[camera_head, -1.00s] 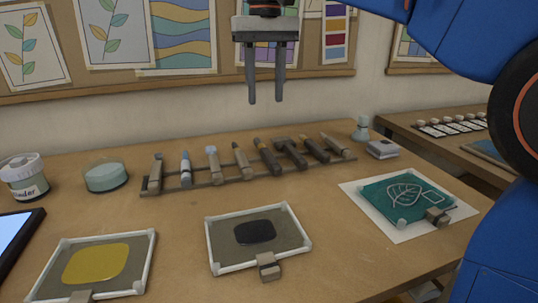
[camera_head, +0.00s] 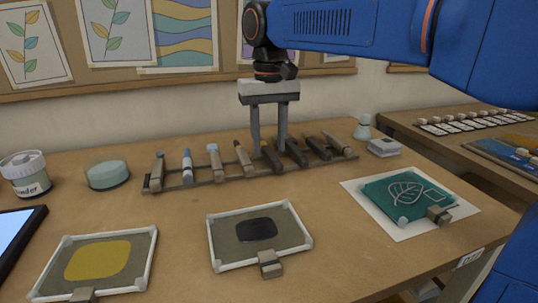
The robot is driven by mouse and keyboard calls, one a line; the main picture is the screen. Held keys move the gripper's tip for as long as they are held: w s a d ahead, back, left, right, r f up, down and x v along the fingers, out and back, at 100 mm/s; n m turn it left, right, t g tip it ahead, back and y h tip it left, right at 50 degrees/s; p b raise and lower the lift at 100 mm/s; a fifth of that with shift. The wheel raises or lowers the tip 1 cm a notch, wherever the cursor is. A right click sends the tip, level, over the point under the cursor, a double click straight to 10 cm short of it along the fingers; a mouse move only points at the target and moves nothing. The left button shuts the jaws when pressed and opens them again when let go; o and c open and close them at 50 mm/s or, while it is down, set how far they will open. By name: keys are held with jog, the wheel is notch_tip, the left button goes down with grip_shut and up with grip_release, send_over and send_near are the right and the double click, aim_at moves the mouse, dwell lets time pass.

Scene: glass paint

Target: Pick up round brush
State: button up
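Several hand tools lie in a row across a low dark rack (camera_head: 205,182) on the table. I cannot tell for sure which is the round brush. One tool with a brown tip (camera_head: 243,158) lies just left of my gripper. A dark-handled tool (camera_head: 272,163) lies at the fingertips, partly hidden by them. A blue-banded tool (camera_head: 187,165) and one with a pale blue top (camera_head: 214,161) lie farther left. My gripper (camera_head: 269,146) points down over the rack with its two fingers apart. Whether the fingers touch or straddle the dark tool is unclear.
Two framed screens, with yellow (camera_head: 98,260) and black (camera_head: 257,229) paint, lie in front. A teal leaf panel (camera_head: 406,198) lies right. A binder jar (camera_head: 25,178) and a round dish (camera_head: 107,175) stand left. The table between rack and screens is clear.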

aim_at(269, 150)
jog(key=shift+f, duration=0.6)
grip_shut()
notch_tip(269, 150, up, 10)
dwell(0.3)
